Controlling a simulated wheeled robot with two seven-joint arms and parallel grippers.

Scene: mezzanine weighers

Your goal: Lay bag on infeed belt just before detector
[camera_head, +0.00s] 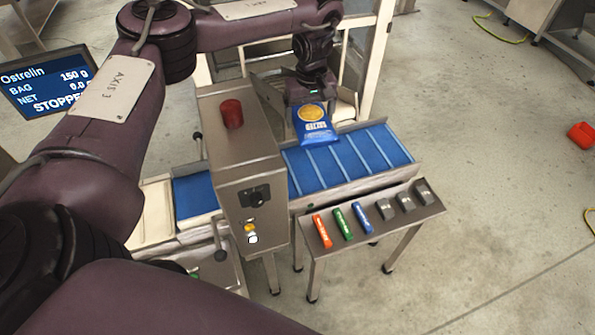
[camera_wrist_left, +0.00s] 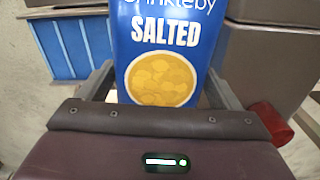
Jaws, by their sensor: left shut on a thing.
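The blue bag (camera_head: 315,127), marked "SALTED" in the left wrist view (camera_wrist_left: 165,80), hangs from my left gripper (camera_head: 308,103). The gripper is shut on the bag, with one finger on each side of it. The bag overlaps the back edge of the slatted blue belt (camera_head: 370,155) near its left end; I cannot tell whether it touches. This belt also shows in the left wrist view (camera_wrist_left: 78,45). The detector (camera_head: 237,150) is a steel box with a red beacon, just left of the bag. My right gripper is out of view.
Another blue belt section (camera_head: 193,197) lies left of the detector. In front, a small steel stand (camera_head: 328,258) holds coloured sticks and grey blocks. A screen (camera_head: 45,82) reads "STOPPED". A pale frame (camera_head: 375,60) stands behind the belt. Most of the slatted belt is bare.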

